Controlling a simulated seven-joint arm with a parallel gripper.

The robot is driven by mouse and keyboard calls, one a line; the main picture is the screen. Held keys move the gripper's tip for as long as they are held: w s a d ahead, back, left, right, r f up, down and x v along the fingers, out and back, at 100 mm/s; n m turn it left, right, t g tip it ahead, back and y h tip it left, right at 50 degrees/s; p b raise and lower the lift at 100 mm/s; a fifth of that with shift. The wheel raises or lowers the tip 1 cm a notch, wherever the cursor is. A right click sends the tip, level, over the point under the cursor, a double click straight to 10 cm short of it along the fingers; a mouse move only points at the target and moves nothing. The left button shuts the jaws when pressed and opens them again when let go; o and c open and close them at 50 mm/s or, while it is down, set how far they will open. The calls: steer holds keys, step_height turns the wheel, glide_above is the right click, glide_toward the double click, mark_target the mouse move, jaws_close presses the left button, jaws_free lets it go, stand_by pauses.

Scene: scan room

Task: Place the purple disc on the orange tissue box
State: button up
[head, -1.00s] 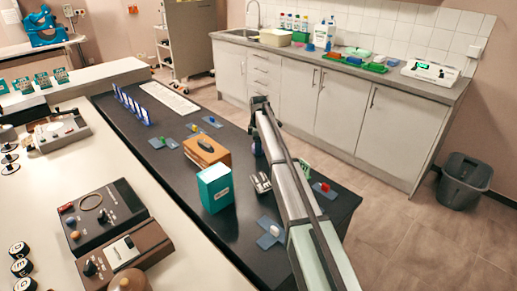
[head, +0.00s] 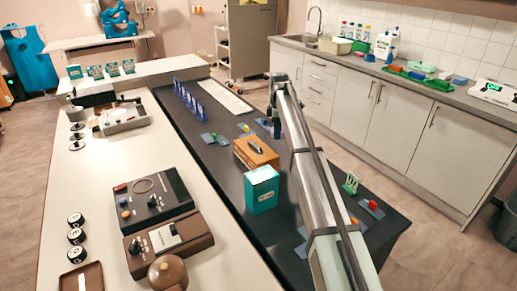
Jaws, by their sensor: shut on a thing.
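The orange tissue box (head: 250,157) stands on the dark bench top, with a dark slot on top. My gripper (head: 275,131) is just beyond the box, to its upper right in the picture, pointing down. The purple disc (head: 265,122) shows only as a small purple-blue patch at the gripper, which is shut on it. The fingers and most of the disc are too small and hidden to see clearly. The gripper appears apart from the box.
A teal box (head: 262,190) stands in front of the tissue box. Blue upright cards (head: 188,100) and a white strip (head: 224,96) lie farther back. Small coloured pieces sit on blue-grey pads (head: 245,130). A green rack (head: 351,184) stands right of my arm.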

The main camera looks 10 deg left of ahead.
step_height(320, 180, up, 4)
glide_above(255, 148)
steer(key=shift+w+f+m, duration=0.1)
steer(key=shift+f+m, duration=0.85)
steer(key=shift+f, duration=1.45)
steer(key=shift+f+m, duration=0.95)
steer(key=shift+f, duration=1.45)
steer(key=shift+f, duration=0.1)
steer(key=o, duration=1.1)
step_height(255, 148, up, 12)
steer(key=shift+r, duration=0.1)
